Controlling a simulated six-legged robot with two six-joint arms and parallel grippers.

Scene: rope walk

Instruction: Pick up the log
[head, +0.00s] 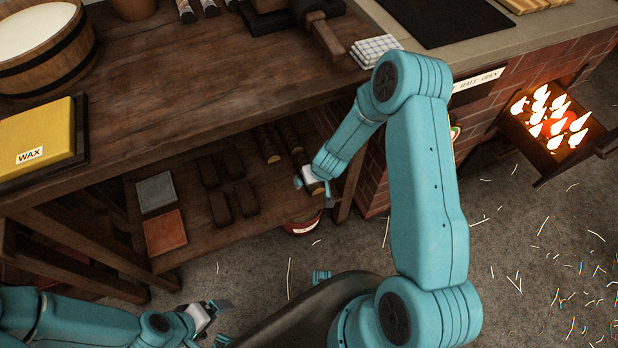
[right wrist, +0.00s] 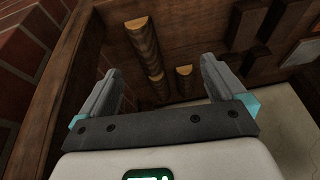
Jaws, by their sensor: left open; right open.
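Several logs with pale cut ends lie on the lower shelf under the bench; one log (head: 267,145) shows left of my right arm. In the right wrist view, a longer log (right wrist: 146,48) and a shorter one (right wrist: 184,82) lie ahead of the jaws. My right gripper (head: 313,190) is open at the shelf's right end, by the log ends. In the right wrist view its open jaws (right wrist: 160,66) have nothing gripped between them. My left gripper (head: 222,322) is open and empty low over the floor. My right arm hides part of the shelf.
Dark blocks (head: 220,207) and grey (head: 156,192) and rust-red (head: 165,232) squares lie on the shelf. The bench top (head: 190,100) overhangs it. A red bowl (head: 302,227) sits below my right gripper. A brick stove with an open fire drawer (head: 550,120) stands right.

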